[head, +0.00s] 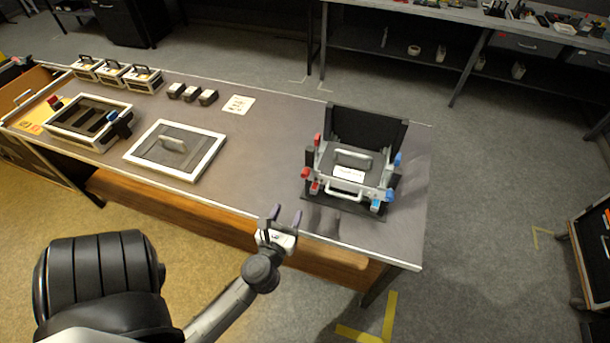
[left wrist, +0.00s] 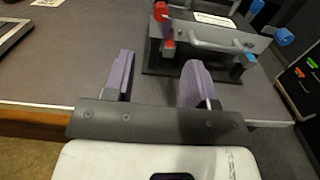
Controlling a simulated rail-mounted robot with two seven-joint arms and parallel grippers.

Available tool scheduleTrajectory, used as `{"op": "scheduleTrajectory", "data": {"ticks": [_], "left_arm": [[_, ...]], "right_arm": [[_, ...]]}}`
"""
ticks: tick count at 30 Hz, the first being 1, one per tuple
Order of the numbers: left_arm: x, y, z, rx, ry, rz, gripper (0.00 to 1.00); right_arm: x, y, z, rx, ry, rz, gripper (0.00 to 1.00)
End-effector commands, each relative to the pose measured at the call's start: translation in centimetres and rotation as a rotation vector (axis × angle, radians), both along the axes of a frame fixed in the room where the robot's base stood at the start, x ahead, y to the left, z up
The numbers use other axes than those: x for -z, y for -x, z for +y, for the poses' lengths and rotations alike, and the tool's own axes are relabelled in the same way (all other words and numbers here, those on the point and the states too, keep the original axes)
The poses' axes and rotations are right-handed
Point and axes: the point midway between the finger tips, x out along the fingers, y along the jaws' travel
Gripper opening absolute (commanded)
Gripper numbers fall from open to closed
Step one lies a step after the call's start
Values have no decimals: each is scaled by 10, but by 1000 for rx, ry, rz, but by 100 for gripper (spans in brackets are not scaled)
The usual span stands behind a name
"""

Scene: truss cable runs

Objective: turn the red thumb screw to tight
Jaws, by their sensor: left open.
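A black and grey fixture (head: 345,160) with a raised back plate stands on the right part of the table. A red thumb screw (head: 305,173) sticks out at its left front corner, with other red parts just below and behind it. The red screw (left wrist: 161,12) also shows in the left wrist view, beyond the fingers. My left gripper (head: 285,214) is open and empty over the table's front edge, left of and nearer than the fixture. Its two purple fingers (left wrist: 160,62) are apart, not touching the screw. My right gripper is not in view.
Blue knobs (head: 390,195) sit on the fixture's right side. A white-framed lid with a handle (head: 203,160) lies left of the gripper. An open framed box (head: 65,130) with red and blue knobs stands farther left. The tabletop between lid and fixture is clear.

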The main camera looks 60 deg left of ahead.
Motion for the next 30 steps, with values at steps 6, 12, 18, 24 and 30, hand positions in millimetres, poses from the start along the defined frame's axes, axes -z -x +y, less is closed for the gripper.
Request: {"op": "scheduleTrajectory", "data": {"ticks": [6, 12, 18, 24, 30], "left_arm": [[-2, -12, 10, 4, 27, -30, 52], [-3, -39, 34, 5, 23, -29, 52], [-2, -66, 59, 5, 23, -27, 52], [-1, -87, 77, 5, 25, -27, 52], [0, -99, 88, 6, 25, -26, 52]], "right_arm": [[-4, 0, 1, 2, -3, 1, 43], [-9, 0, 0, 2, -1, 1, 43], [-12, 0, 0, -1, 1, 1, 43], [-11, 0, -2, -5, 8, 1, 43], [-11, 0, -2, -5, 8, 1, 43]]}}
